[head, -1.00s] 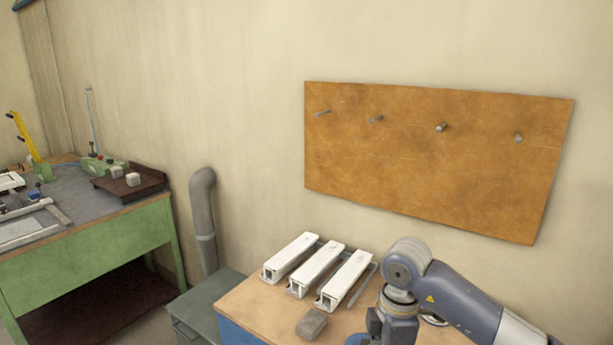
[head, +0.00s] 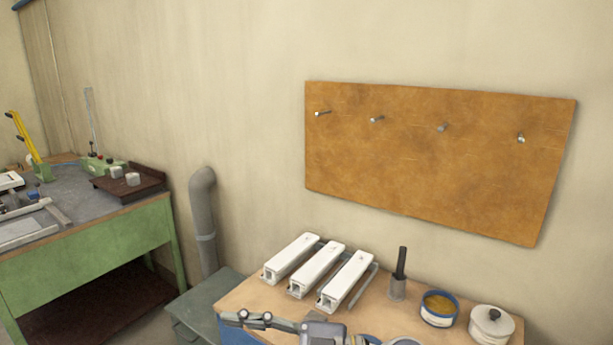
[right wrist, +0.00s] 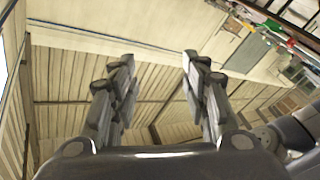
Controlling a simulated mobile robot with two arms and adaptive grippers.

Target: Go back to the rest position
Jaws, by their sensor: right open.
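My right gripper (head: 240,319) is low in the head view, in front of the bench with the white profiles, its fingers pointing left. In the right wrist view, the right gripper (right wrist: 158,62) has its two fingers spread wide apart with nothing between them. My left gripper is not in the head view.
Three white profiles (head: 318,268) lie side by side on the wooden bench top (head: 380,312). A dark-handled brush or tool in a holder (head: 398,288), an open tin (head: 439,309) and a lidded pot (head: 491,325) stand to their right. A pegboard (head: 430,165) hangs behind. A green bench (head: 90,255) stands left.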

